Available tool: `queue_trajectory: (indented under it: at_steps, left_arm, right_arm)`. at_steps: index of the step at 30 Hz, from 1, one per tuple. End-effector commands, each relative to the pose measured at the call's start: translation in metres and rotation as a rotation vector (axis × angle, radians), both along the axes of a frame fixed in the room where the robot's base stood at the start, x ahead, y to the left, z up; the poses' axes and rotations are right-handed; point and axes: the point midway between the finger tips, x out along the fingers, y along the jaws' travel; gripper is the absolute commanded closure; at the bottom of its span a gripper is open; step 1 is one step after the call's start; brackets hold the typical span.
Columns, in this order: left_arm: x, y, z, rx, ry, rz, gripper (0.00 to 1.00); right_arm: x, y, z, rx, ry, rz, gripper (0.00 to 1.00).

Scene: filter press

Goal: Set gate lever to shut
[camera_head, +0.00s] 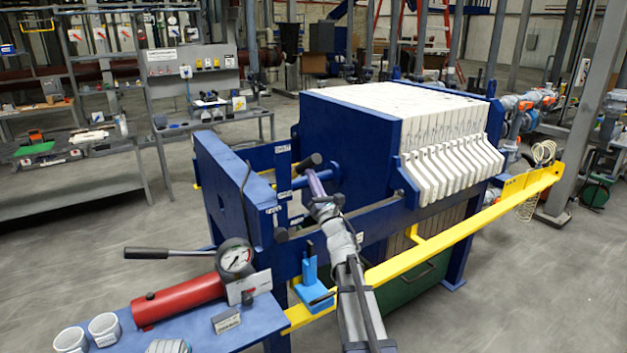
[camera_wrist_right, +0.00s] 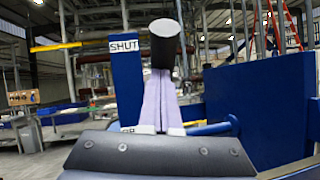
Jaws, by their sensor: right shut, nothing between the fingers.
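The gate lever has a lavender bar (camera_head: 316,184) and a black knob (camera_head: 310,162). It stands at the near side of the blue press frame. In the right wrist view the lever bar (camera_wrist_right: 163,100) points up, with its black knob (camera_wrist_right: 165,43) beside the SHUT label (camera_wrist_right: 124,46) on a blue post. The SHUT label (camera_head: 283,149) also shows in the head view. My right gripper (camera_head: 323,208) is shut and empty, just below the lever bar; I cannot tell whether they touch. Its dark jaws (camera_wrist_right: 158,152) fill the bottom of the wrist view.
The white filter plates (camera_head: 450,150) stand behind the blue press plate (camera_head: 345,145). A yellow rail (camera_head: 440,236) runs along the near side. A red pump cylinder (camera_head: 178,299) with a gauge (camera_head: 236,257) and black handle sits on a blue shelf at the lower left.

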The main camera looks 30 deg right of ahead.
Motion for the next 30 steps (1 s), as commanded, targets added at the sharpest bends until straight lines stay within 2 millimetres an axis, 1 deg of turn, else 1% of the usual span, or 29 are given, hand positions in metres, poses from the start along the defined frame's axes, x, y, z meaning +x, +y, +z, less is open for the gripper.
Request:
queue_trajectory:
  at_steps: [1, 2, 5, 8, 12, 13, 14, 15, 21, 25, 30]
  left_arm:
    - [0.0, 0.0, 0.007, 0.0, 0.0, 0.0, 0.5]
    - [0.0, 0.0, 0.006, 0.0, 0.0, 0.0, 0.5]
    - [0.0, 0.0, 0.0, 0.0, 0.0, 0.0, 0.5]
    - [0.0, 0.0, -0.013, 0.0, 0.0, 0.0, 0.5]
    - [0.0, 0.0, -0.037, 0.0, 0.0, 0.0, 0.5]
    - [0.0, 0.0, -0.04, 0.0, 0.0, 0.0, 0.5]
    - [0.0, 0.0, -0.036, 0.0, 0.0, 0.0, 0.5]
    - [0.0, 0.0, -0.036, 0.0, 0.0, 0.0, 0.5]
    - [0.0, 0.0, -0.043, 0.0, 0.0, 0.0, 0.5]
    - [0.0, 0.0, -0.046, 0.0, 0.0, 0.0, 0.5]
    - [0.0, 0.0, -0.048, 0.0, 0.0, 0.0, 0.5]
  right_arm:
    - [0.013, -0.008, 0.013, -0.001, -0.032, 0.008, 1.0]
    - [0.013, -0.007, 0.012, -0.001, -0.032, 0.008, 1.0]
    - [0.009, -0.007, 0.005, -0.001, -0.029, 0.006, 1.0]
    - [0.0, -0.006, -0.009, 0.0, -0.022, 0.005, 1.0]
    - [-0.019, -0.003, -0.036, 0.002, -0.006, 0.004, 1.0]
    - [-0.025, -0.002, -0.04, 0.002, -0.003, 0.003, 1.0]
    - [-0.036, -0.001, -0.035, 0.002, -0.003, 0.002, 1.0]
    - [-0.047, 0.0, -0.036, 0.004, -0.003, 0.001, 1.0]
    - [-0.089, 0.004, -0.043, 0.002, -0.001, 0.002, 1.0]
    - [-0.107, 0.005, -0.046, 0.003, 0.0, 0.003, 1.0]
    - [-0.119, 0.006, -0.048, 0.003, -0.001, 0.004, 1.0]
